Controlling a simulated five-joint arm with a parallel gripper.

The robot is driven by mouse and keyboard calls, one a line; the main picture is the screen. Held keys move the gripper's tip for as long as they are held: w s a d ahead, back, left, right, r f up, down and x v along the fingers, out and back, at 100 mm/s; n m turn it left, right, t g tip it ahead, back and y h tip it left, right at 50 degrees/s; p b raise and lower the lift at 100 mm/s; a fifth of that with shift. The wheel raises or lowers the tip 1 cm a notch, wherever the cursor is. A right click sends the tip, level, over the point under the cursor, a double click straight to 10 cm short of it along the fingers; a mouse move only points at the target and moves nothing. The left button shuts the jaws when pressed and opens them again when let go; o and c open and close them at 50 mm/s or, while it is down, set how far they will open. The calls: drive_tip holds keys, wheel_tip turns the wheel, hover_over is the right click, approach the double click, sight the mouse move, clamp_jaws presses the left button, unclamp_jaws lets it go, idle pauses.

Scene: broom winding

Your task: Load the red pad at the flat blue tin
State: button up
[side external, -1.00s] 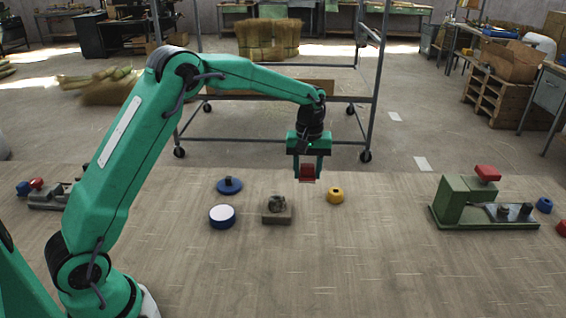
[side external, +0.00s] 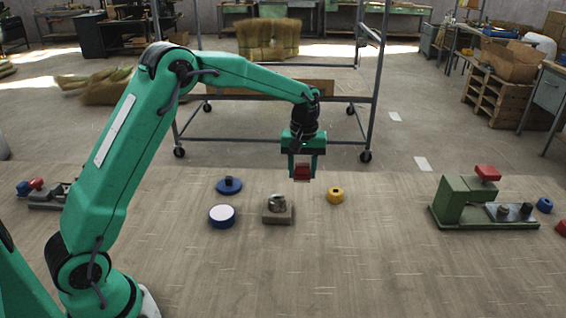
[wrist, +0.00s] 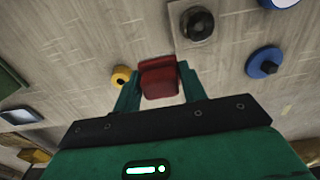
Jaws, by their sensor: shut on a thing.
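My gripper (side external: 302,174) is shut on the red pad (side external: 302,171) and holds it above the table. In the wrist view the red pad (wrist: 159,78) sits between the two green fingers of my gripper (wrist: 159,84). The flat blue tin (side external: 221,217), with a pale, whitish top face, stands on the table to the left of my gripper. Part of the tin shows at the top right edge of the wrist view (wrist: 279,3). A blue disc with a dark knob (side external: 229,186), seemingly its lid, lies just behind the tin and apart from it.
A small block with a dark metal round part (side external: 277,213) stands between the tin and my gripper. A yellow ring (side external: 335,195) lies to the right. A green press-like device with a red top (side external: 463,207) stands further right. The front of the table is clear.

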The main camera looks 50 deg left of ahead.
drive_tip(key=s+a, duration=0.7)
drive_tip(key=s, duration=0.2)
hover_over(222, 212)
drive_tip(key=f, duration=0.1)
drive_tip(key=shift+s, duration=0.1)
drive_tip(key=shift+f, duration=0.25)
drive_tip(key=shift+f, duration=2.8)
drive_tip(key=shift+f, duration=0.6)
idle(0.4)
drive_tip(key=shift+r, duration=0.15)
wheel_tip(222, 212, up, 7)
idle(1.1)
